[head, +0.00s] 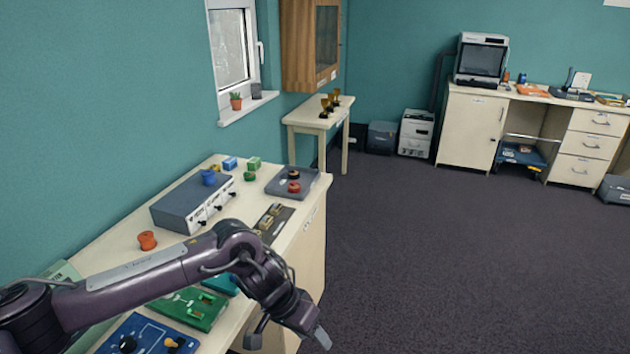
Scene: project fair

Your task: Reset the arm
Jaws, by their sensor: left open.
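My left arm (150,277) comes in from the lower left and reaches across the near end of the workbench. Its gripper (290,340) hangs past the bench's right edge, over the dark carpet, pointing down. The fingers are apart, with nothing seen between them. My right gripper is not in the view.
The cream workbench (120,250) along the left wall holds a grey box with switches (180,208), an orange knob-like piece (147,240), a grey tray (274,187) and green (190,310) and blue boards (140,335). The carpet (450,270) to the right is clear.

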